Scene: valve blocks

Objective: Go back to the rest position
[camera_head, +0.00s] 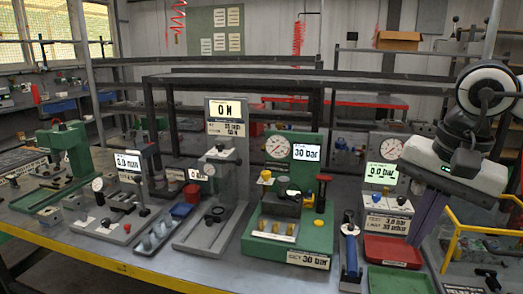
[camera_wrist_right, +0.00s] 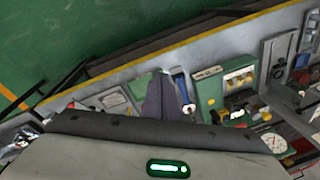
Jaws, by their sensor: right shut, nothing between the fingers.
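My right arm comes in at the right of the head view. Its white wrist body tilts over the right end of the bench, and the purple-grey fingers of my right gripper (camera_head: 420,230) point down from it. The fingers are together and hold nothing. They are near the red tray (camera_head: 392,251) and the grey block with the green 0.0 bar display (camera_head: 380,172). In the right wrist view my gripper (camera_wrist_right: 160,84) shows as a grey wedge above the bench edge. My left gripper is not in view.
The green valve block (camera_head: 318,215) reading 30 bar stands left of my right gripper. A blue-handled tool (camera_head: 350,250) and a green tray (camera_head: 400,282) lie near the front edge. A yellow frame (camera_head: 452,235) stands at the right. Several other stations fill the bench leftward.

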